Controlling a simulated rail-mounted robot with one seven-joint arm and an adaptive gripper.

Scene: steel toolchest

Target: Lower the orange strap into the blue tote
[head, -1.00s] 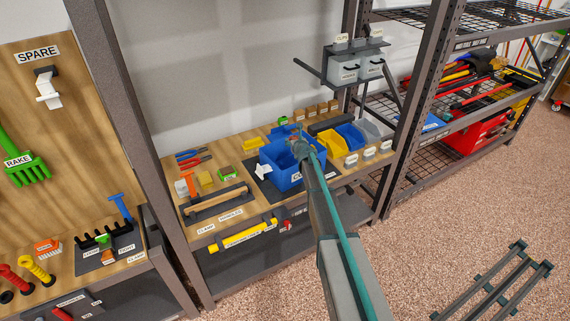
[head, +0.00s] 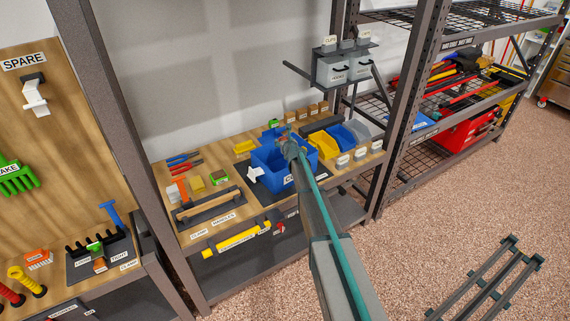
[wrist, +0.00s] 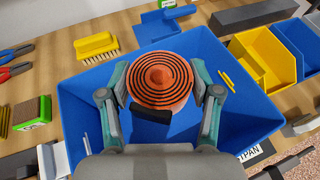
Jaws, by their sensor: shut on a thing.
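The orange strap (wrist: 160,76) is a coiled roll with dark spiral lines and a black end piece. It sits between the two fingers of my gripper (wrist: 163,92) in the wrist view, and the fingers are shut on its sides. The blue tote (wrist: 232,122) lies under the strap, with its rim around the gripper. I cannot tell how high the strap is above the tote floor. In the head view my gripper (head: 291,146) is over the blue tote (head: 265,178), and my arm hides the strap and part of the tote.
A yellow brush (wrist: 97,46) lies beyond the tote's rim. Yellow bins (wrist: 262,57) and blue bins stand to the right. A blue dustpan (wrist: 158,28) is behind the tote. Red and blue pliers (head: 183,162) lie at the left of the wooden bench.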

